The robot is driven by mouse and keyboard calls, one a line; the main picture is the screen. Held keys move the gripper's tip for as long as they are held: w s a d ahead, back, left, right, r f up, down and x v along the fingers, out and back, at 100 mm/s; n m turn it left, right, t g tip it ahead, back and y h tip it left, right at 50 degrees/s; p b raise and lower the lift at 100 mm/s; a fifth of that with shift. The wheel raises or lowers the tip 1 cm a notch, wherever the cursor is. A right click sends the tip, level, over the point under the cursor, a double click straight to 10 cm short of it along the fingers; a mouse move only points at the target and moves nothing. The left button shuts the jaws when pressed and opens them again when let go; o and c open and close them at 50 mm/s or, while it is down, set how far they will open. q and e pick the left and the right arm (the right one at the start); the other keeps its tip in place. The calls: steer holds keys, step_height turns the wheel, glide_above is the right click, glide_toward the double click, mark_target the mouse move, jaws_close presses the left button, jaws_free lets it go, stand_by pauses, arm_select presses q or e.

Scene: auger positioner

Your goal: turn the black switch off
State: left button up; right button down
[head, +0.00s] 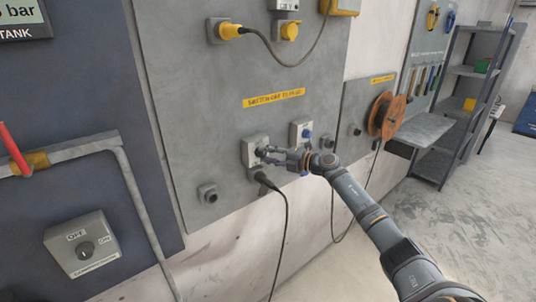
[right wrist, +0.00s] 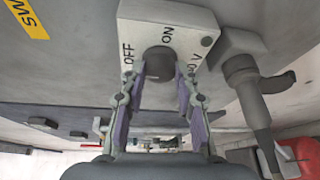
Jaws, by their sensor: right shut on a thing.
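The black switch (right wrist: 158,61) is a dark round knob on a light grey box (head: 249,155) fixed to the grey panel. In the right wrist view the box shows OFF at the knob's left and ON above it. Where the knob points cannot be made out. My right gripper (head: 266,155) reaches the box from the right, its two fingers shut on the knob from either side. In the head view the gripper partly hides the knob. My left gripper is not in view.
A plug with a black cable (head: 265,179) hangs just below the box. A similar box with a blue plug (head: 306,133) is close to the right. A yellow label (head: 273,98) is above. Another OFF/ON knob box (head: 82,245) is at lower left, and a cable reel (head: 387,115) at right.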

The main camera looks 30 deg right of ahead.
steer(key=shift+f, duration=0.2)
steer(key=c, duration=1)
jaws_free()
steer(key=shift+r, duration=0.1)
steer(key=v, duration=0.7)
steer(key=shift+s, duration=0.15)
steer(key=shift+s+r, duration=0.1)
